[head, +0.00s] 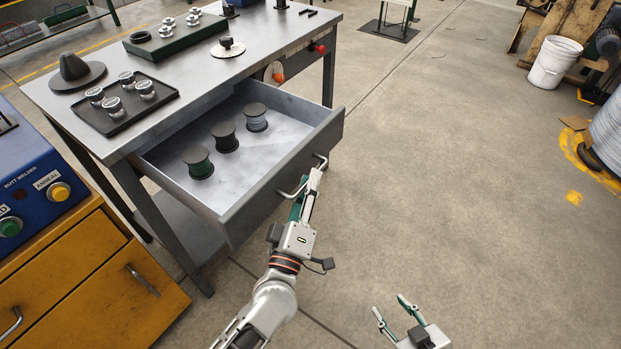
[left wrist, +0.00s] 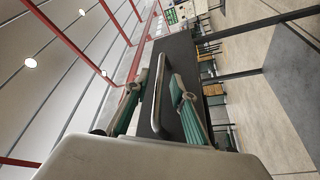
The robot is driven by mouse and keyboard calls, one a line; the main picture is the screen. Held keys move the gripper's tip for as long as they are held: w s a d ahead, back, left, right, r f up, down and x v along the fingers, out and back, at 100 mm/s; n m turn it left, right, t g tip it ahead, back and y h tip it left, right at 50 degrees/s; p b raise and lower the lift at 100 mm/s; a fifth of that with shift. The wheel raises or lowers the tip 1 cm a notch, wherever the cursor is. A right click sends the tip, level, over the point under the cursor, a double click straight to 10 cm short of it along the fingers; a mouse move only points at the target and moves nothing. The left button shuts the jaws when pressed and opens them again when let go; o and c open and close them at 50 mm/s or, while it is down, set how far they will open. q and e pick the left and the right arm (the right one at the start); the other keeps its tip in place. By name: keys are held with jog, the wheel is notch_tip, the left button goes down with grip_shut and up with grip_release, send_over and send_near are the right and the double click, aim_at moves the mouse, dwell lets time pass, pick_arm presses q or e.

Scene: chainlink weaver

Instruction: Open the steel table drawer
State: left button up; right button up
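The steel table (head: 190,75) stands at the upper left in the head view. Its drawer (head: 268,178) is pulled well out, with three spools lying in view on its floor. The drawer has a bar handle (head: 322,161) on its grey front. My left gripper (head: 308,184) is at this handle. In the left wrist view the handle (left wrist: 156,88) stands between the two green fingers of my left gripper (left wrist: 156,90), with a gap visible on each side. My right gripper (head: 391,307) is open and empty, low over the floor, away from the drawer.
A yellow cabinet (head: 85,255) with a blue butt welder (head: 30,180) on it stands left of the table. A black tray (head: 125,108) with metal pieces lies on the table top. The concrete floor in front of the drawer and to its right is clear.

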pick_arm(q)
jog(key=v, duration=1)
jog(key=shift+s, duration=0.25)
jog(key=shift+a, duration=0.1)
pick_arm(e)
jog(key=shift+w+r, duration=0.1)
pick_arm(q)
jog(key=s+a+f+m+g+y+p, duration=0.2)
jog(key=s+a+f+m+g, duration=0.2)
jog(key=s+a+f+m, duration=0.2)
jog(key=s+a+f+m+g+y+p, duration=0.1)
jog(key=s+a+f+m+g+p, duration=0.2)
jog(key=a+f, duration=0.7)
jog(key=s+a+m+g, duration=0.2)
jog(key=s+a+m, duration=0.1)
jog(key=shift+s+a+f+y, duration=0.2)
jog(key=shift+s+f+y, duration=0.05)
jog(key=shift+s+y, duration=0.15)
pick_arm(e)
jog(key=r, duration=0.2)
jog(key=a+r, duration=0.1)
jog(key=shift+s+r+m, duration=0.1)
jog(key=shift+s+m, duration=0.2)
jog(key=shift+s, duration=0.1)
pick_arm(q)
jog(key=shift+w, duration=0.1)
pick_arm(e)
jog(key=shift+w+r, duration=0.15)
jog(key=shift+r, duration=0.05)
jog(key=shift+f, duration=0.2)
